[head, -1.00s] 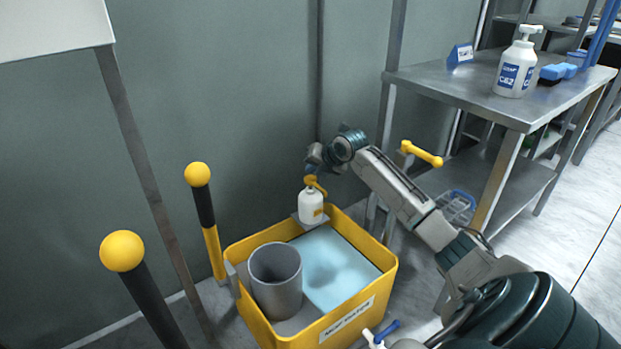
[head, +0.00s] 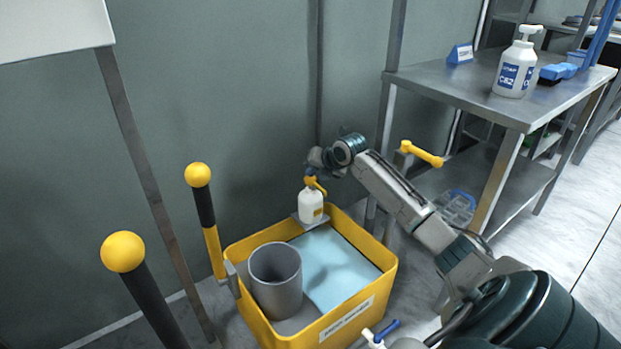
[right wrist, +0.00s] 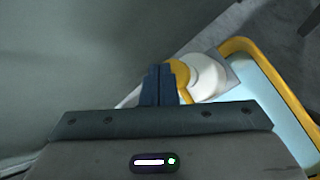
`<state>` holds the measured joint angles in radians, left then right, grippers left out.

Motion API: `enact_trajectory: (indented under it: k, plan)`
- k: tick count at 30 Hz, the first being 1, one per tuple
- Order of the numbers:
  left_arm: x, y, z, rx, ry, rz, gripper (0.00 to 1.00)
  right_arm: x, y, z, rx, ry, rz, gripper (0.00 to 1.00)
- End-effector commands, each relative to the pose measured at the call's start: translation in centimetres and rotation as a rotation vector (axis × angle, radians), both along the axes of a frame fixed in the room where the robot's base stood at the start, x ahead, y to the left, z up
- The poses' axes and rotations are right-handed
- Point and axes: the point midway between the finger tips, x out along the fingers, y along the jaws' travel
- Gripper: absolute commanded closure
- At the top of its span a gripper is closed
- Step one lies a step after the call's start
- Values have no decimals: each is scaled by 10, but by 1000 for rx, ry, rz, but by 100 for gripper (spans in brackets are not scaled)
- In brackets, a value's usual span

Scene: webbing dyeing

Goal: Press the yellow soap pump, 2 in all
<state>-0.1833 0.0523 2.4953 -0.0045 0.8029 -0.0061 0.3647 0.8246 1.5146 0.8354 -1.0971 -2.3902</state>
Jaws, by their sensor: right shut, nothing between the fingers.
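The yellow soap pump (head: 315,185) tops a small white bottle (head: 311,207). The bottle stands upright on a grey ledge at the back of the yellow tub. My right gripper (head: 312,170) is just above the pump head, and its tips are hard to make out there. In the right wrist view its dark fingers (right wrist: 159,72) are shut with nothing between them. They overlap the yellow pump head (right wrist: 180,76), with the white bottle (right wrist: 208,76) to the right. I cannot tell whether they touch the pump. My left gripper is not in view.
The yellow tub (head: 383,275) holds pale blue liquid (head: 335,262) and a grey bucket (head: 275,278). Two yellow-topped posts (head: 123,252) stand to the left. A metal table (head: 440,92) at the right bears a larger soap bottle (head: 514,70) and blue brushes. A wall is close behind.

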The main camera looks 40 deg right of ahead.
Motion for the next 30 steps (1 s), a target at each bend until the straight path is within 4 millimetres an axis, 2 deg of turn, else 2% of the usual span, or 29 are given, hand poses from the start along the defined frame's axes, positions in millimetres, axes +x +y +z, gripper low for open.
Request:
enact_trajectory:
  k: [30]
  plan:
    - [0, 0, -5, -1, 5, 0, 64, 0, 0, -14, 2, 3, 0, 100]
